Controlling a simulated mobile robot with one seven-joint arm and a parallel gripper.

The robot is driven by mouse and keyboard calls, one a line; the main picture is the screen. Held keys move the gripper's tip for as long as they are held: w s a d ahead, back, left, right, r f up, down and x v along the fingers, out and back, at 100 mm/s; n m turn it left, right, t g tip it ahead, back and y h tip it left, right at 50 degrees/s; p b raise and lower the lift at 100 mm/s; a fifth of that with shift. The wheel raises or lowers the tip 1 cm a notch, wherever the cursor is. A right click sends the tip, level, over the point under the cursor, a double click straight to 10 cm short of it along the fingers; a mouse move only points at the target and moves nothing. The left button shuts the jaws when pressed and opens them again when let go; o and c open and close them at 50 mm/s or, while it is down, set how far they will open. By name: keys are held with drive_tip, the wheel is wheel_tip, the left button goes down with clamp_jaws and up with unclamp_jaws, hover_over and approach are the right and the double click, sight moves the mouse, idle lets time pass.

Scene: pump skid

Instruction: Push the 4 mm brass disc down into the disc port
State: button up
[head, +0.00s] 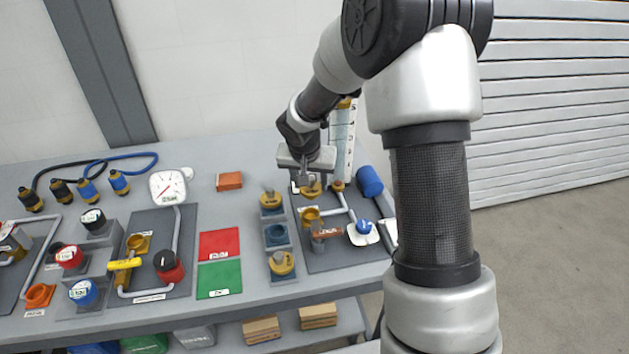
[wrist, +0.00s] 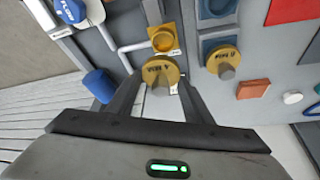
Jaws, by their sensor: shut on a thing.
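My gripper (head: 308,172) is shut on the knob of a brass disc (head: 312,190). The disc also shows in the wrist view (wrist: 160,70), between the fingertips (wrist: 160,88); its small label is too blurred to read surely. The disc is held above the skid plate, beside the port in the picture. The disc port (head: 310,213), an orange-brass round cup on the pipework, lies just in front of the disc in the head view. In the wrist view the port (wrist: 163,38) looks open and empty, beyond the disc.
A blue-slotted rack (head: 277,248) left of the port holds two brass discs (head: 270,198) (head: 282,263), with its middle slot empty. A blue-handled valve (head: 363,227), a brown handle (head: 325,233) and a blue cylinder (head: 369,181) stand close by. Red and green mats (head: 219,279) lie left.

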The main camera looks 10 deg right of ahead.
drive_tip(key=shift+f+b, duration=1.6)
drive_tip(key=shift+f, duration=1.05)
drive_tip(key=shift+r, duration=0.15)
drive_tip(key=shift+b, duration=0.5)
drive_tip(key=shift+f+b, duration=1.8)
drive_tip(key=shift+b, duration=0.2)
drive_tip(key=o, duration=1.3)
drive_tip(key=shift+c, duration=0.2)
drive_tip(key=shift+r, duration=0.15)
drive_tip(key=p+v, duration=0.2)
drive_tip(key=v, duration=1.5)
